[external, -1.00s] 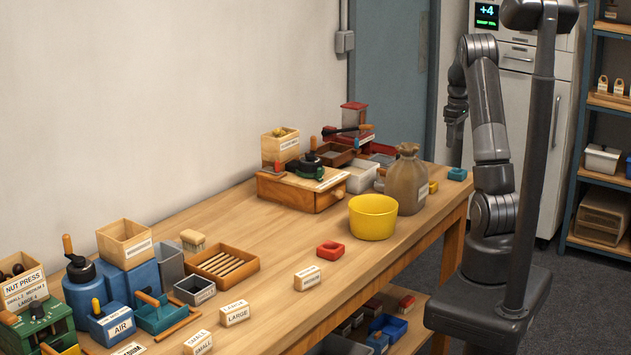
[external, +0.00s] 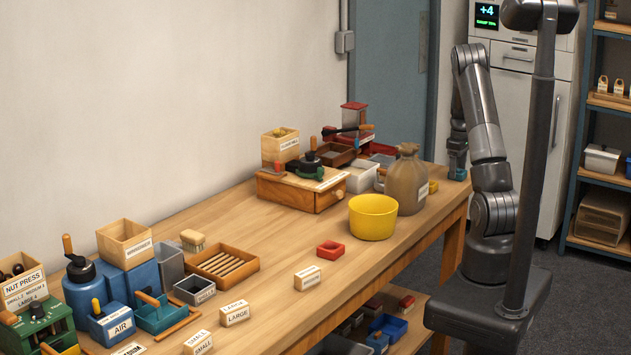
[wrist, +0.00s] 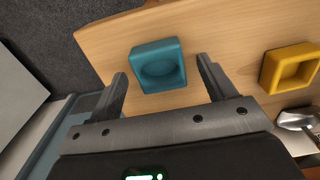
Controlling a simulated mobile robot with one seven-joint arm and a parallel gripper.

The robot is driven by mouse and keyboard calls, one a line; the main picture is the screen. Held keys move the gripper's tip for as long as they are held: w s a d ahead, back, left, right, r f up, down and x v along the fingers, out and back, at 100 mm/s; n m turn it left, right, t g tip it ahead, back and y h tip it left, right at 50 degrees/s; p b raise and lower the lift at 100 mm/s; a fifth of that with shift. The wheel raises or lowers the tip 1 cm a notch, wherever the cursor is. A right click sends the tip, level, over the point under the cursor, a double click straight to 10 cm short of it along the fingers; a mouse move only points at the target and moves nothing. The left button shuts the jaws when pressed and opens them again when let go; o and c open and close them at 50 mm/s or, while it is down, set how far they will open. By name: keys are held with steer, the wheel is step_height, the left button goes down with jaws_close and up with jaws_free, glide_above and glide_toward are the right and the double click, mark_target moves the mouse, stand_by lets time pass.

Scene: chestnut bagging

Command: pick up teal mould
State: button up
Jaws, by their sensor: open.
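The teal mould (wrist: 158,66) is a small square block with a round hollow. In the wrist view it lies on the wooden table near the table's end, between the two fingers of my gripper (wrist: 166,82). The fingers are apart and nothing is held. In the external view my gripper (external: 457,172) is low over the far right corner of the table, and the teal mould (external: 457,175) is mostly hidden by it. I cannot tell whether the fingers touch the mould.
A yellow mould (wrist: 290,68) lies to the right in the wrist view, with a metal scoop (wrist: 298,118) beside it. In the external view a brown sack (external: 407,182) and a yellow bowl (external: 372,217) stand nearby. The table edge is close to the teal mould.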

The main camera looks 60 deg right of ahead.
steer(key=shift+f, duration=0.4)
steer(key=shift+c, duration=0.2)
steer(key=c, duration=1.1)
